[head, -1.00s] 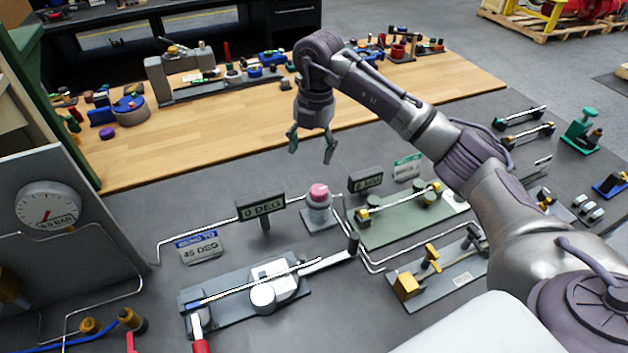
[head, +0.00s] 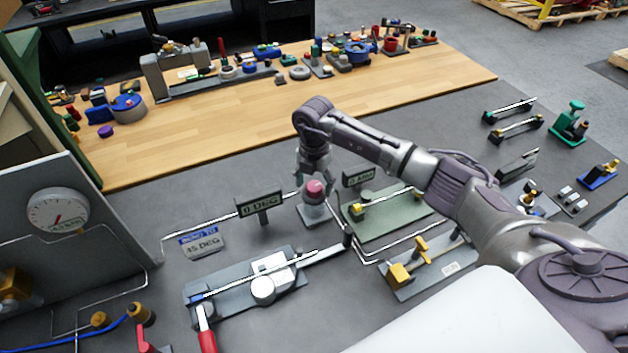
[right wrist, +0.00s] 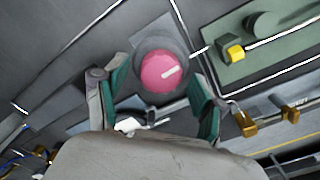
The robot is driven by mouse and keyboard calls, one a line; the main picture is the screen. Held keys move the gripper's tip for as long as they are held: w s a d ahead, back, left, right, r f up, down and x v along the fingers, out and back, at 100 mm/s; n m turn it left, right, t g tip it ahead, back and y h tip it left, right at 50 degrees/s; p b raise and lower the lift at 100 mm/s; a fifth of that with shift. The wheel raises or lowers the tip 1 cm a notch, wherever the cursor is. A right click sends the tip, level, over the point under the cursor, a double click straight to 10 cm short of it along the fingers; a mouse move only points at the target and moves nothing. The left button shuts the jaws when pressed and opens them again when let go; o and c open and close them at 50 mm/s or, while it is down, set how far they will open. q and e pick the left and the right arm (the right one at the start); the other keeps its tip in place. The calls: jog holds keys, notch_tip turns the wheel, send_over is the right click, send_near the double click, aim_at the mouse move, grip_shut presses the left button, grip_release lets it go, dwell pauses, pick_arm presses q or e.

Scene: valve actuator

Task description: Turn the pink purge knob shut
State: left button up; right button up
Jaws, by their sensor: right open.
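The pink purge knob (head: 315,188) sits on a grey base on the dark panel, in the middle of the head view. In the right wrist view the round pink knob (right wrist: 162,72) shows from above, with a pale line on its top. My right gripper (head: 314,176) is above and around the knob in the head view. In the right wrist view its open fingers (right wrist: 157,95) stand on the left and right of the knob, apart from it. Contact cannot be seen. My left gripper is not in view.
A "0 DEG" display (head: 259,204) and a "45 DEG" plate (head: 201,242) stand left of the knob. A green plate with brass fittings (head: 390,220) lies close to its right. A lever assembly (head: 250,285) with a red handle is in front. Thin pipes run beside the knob.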

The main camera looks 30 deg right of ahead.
jog(key=shift+f, duration=0.2)
jog(key=shift+c, duration=0.2)
jog(key=c, duration=1.1)
